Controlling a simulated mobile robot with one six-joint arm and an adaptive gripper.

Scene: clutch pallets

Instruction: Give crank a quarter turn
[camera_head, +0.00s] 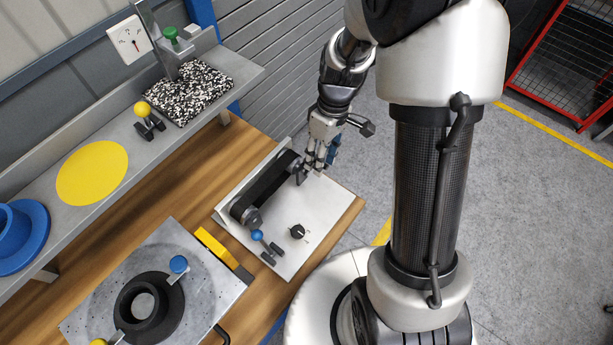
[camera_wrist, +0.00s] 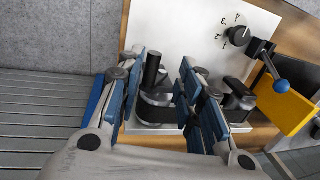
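A small belt unit stands on a white plate (camera_head: 330,207), its black belt (camera_head: 268,188) running between two rollers. The crank (camera_wrist: 151,70), with a dark upright handle, is at the plate's far end; in the wrist view it shows between my fingers. My gripper (camera_head: 318,160) is down at that end, and in the wrist view my gripper (camera_wrist: 158,82) is open, with one blue-padded finger on each side of the handle. Gaps show between handle and pads. In the head view my fingers largely hide the crank.
The plate also bears a black numbered knob (camera_head: 297,231) and a blue-ball lever (camera_head: 257,235). A yellow block (camera_head: 217,248) and a grey plate with a black ring (camera_head: 172,320) lie nearby on the wooden bench. A shelf (camera_head: 120,130) runs behind.

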